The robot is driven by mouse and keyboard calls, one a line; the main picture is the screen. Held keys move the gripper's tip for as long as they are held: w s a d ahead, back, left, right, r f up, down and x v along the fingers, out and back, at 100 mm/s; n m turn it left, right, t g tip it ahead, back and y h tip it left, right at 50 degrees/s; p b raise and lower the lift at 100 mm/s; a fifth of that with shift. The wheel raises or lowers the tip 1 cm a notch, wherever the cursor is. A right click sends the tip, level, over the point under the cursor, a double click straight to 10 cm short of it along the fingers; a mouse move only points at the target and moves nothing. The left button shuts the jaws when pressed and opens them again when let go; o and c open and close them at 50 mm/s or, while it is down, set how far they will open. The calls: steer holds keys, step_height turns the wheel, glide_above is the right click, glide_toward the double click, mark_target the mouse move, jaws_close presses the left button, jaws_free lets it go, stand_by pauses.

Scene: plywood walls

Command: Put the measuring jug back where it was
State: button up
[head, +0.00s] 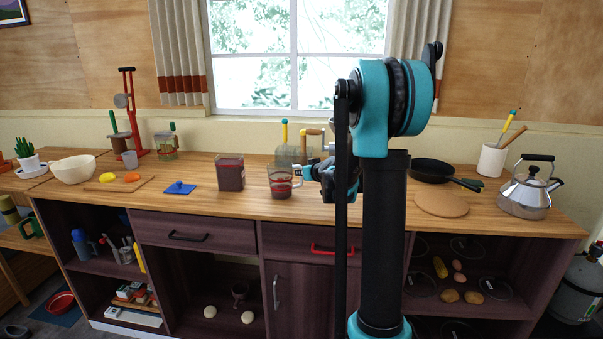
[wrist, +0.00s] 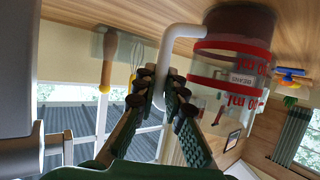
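The measuring jug (head: 280,184) is clear with red markings and dark contents at its bottom. In the head view it is upright at the middle of the wooden counter, left of my gripper (head: 308,172). In the wrist view, which shows the room upside down, the jug (wrist: 232,62) is at the upper right with its pale handle pointing toward my gripper (wrist: 163,82). The two fingers lie on either side of the handle and appear shut on it. The jug's base looks at or very near the counter; I cannot tell if it touches.
A dark red-filled container (head: 230,172) stands just left of the jug, with a blue item (head: 179,188) farther left. A cutting board (head: 119,184) and white bowl (head: 73,169) are at the left. A pan (head: 433,170), round board (head: 441,204) and kettle (head: 530,193) are at the right.

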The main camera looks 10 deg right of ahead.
steer(key=o, duration=0.4)
steer(key=shift+o, duration=0.2)
steer(key=shift+r, duration=0.15)
steer(key=v, duration=1.2)
steer(key=s+a+f+g, duration=0.5)
steer(key=s+f, duration=0.5)
steer(key=s, duration=0.5)
steer(key=s+d+f+m+g+h, duration=0.1)
steer(key=s+f+g, duration=0.1)
steer(key=s+f, duration=0.3)
steer(key=s+d+f+m+g+h, duration=0.1)
steer(key=s+f, duration=0.5)
steer(key=s, duration=0.7)
steer(key=shift+s+m+g+h, duration=0.35)
steer(key=shift+m+g+h, duration=0.15)
steer(key=shift+h, duration=0.3)
